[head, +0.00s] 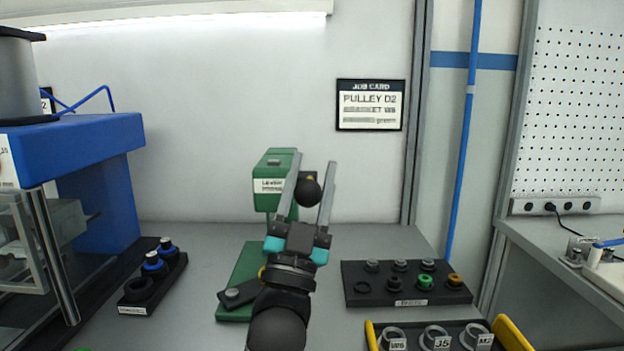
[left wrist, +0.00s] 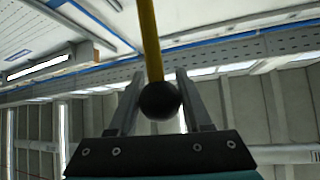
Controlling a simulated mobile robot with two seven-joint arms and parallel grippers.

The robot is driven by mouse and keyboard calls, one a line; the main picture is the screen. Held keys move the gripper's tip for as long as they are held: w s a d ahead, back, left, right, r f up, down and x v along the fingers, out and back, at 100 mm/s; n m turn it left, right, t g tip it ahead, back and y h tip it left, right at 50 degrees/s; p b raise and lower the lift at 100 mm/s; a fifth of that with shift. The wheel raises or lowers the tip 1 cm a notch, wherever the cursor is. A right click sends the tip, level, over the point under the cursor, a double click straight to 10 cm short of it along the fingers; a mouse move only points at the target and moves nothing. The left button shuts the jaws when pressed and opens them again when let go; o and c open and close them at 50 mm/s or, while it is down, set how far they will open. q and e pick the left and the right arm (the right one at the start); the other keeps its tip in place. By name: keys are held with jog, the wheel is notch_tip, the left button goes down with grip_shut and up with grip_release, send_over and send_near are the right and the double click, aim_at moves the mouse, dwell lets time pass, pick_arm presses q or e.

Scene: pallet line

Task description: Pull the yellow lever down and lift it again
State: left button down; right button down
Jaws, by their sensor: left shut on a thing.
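The yellow lever (left wrist: 149,40) ends in a black ball knob (left wrist: 159,101), which sits between the fingers of my left gripper (left wrist: 160,78) in the left wrist view. In the head view my left gripper (head: 313,168) is shut on the same black knob (head: 307,192), in front of the green press (head: 275,165). Only a small yellow bit of the lever shows there, just above the knob. The fingers and knob hide part of the press's right side. My right gripper is in neither view.
A black rack (head: 403,298) with rings and plugs lies right of the press. A tray with yellow handles (head: 512,335) is at the lower right. A small black holder (head: 150,287) and a blue machine (head: 105,170) stand left. A job card (head: 370,105) hangs behind.

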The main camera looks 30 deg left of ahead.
pick_arm(q)
jog(key=shift+w+f, duration=0.1)
jog(key=shift+f, duration=0.35)
jog(key=c, duration=0.7)
grip_release()
jog(key=o, duration=0.3)
jog(key=shift+r, duration=0.2)
jog(key=shift+o, duration=0.2)
jog(key=shift+f, duration=0.1)
